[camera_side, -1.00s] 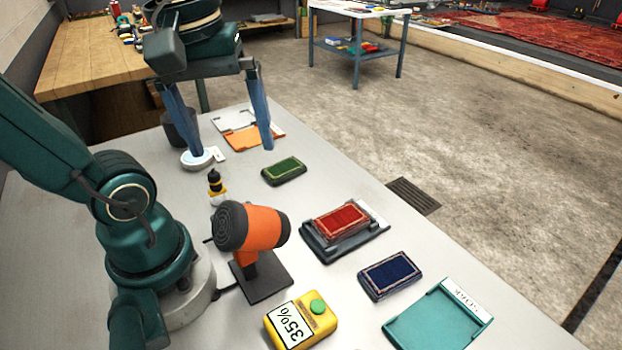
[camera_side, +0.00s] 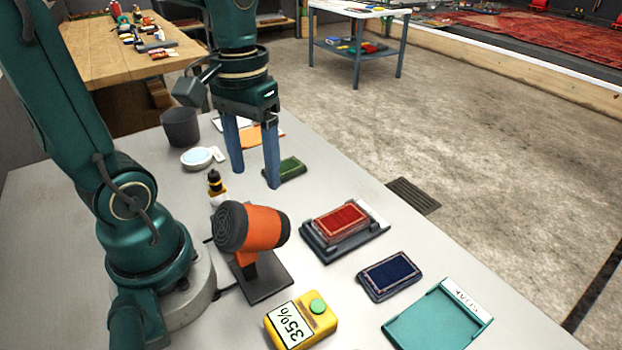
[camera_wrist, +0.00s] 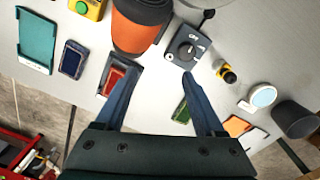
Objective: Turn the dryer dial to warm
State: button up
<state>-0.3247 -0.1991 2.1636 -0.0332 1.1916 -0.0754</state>
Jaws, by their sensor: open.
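The orange dryer (camera_side: 262,228) with its black ribbed back stands on a dark stand in the side view; its orange barrel is at the top of the wrist view (camera_wrist: 138,25). The dial (camera_wrist: 187,49) is a round dark knob on a grey plate with small white labels, right of the barrel in the wrist view. I cannot read its setting. It is hidden in the side view. My gripper (camera_side: 255,178) is open and empty above the table, beyond the dryer. In the wrist view its fingertips (camera_wrist: 161,74) point toward the dryer and dial, apart from both.
A yellow-and-black bottle (camera_side: 215,185) stands just behind the dryer. A green pad (camera_side: 291,168) lies close by my fingers. A red pad in a dark tray (camera_side: 350,240), a blue pad (camera_side: 390,275) and a yellow box (camera_side: 300,318) lie nearer. A dark cup (camera_side: 181,127) stands farther back.

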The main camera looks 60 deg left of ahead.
jog(key=a+f+n+g+h, duration=0.1)
jog(key=a+f, duration=0.1)
jog(key=a+f+n+g+h, duration=0.1)
jog(key=a+f+n+g, duration=0.1)
jog(key=a, duration=0.1)
jog(key=shift+s+f+n, duration=0.1)
jog(key=shift+s+n, duration=0.05)
jog(key=shift+n, duration=0.15)
jog(key=shift+s+a+f+n+h, duration=0.3)
jog(key=shift+s+f+h, duration=0.1)
jog(key=shift+f, duration=0.15)
jog(key=shift+x, duration=2.35)
grip_shut()
